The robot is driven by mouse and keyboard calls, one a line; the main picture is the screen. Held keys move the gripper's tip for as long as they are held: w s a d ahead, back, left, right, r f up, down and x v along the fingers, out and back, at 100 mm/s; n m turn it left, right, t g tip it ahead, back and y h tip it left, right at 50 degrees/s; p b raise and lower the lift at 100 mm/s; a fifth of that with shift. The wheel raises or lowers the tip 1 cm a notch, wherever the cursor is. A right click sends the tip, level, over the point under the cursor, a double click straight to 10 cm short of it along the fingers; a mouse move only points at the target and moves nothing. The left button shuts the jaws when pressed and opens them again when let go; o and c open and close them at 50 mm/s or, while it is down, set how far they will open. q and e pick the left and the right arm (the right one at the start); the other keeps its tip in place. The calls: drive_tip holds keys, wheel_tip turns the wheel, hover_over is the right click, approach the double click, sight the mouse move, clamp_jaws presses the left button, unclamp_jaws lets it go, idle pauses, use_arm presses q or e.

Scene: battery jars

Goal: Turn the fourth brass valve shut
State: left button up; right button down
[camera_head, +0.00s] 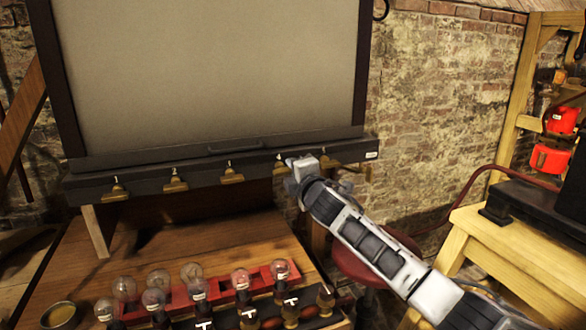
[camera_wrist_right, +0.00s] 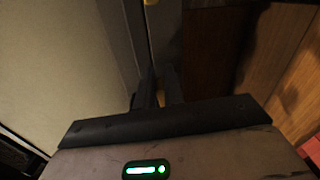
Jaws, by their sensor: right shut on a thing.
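A row of brass valves runs along the dark ledge under the big grey panel. The first (camera_head: 115,190), second (camera_head: 175,181) and third (camera_head: 232,175) from the left show clear of my arm. The fourth brass valve (camera_head: 280,168) is at my right gripper (camera_head: 291,174), which partly hides it. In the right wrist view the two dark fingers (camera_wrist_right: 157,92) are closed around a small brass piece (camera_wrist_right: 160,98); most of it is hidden. Another brass bit (camera_wrist_right: 150,2) shows at the top edge there. My left gripper is not in view.
Below, a wooden bench (camera_head: 200,245) holds a red rack (camera_head: 215,291) with several glass bulbs and a small round dish (camera_head: 61,315). A red stool (camera_head: 365,262) and a pale wooden table (camera_head: 490,235) stand to the right. The brick wall is behind.

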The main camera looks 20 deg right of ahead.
drive_tip(key=shift+f+m, duration=0.2)
drive_tip(key=shift+m, duration=0.4)
drive_tip(key=c, duration=1.5)
unclamp_jaws()
drive_tip(key=s+b, duration=0.2)
drive_tip(key=s, duration=1.4)
drive_tip(key=shift+d, duration=0.25)
drive_tip(key=shift+f, duration=0.1)
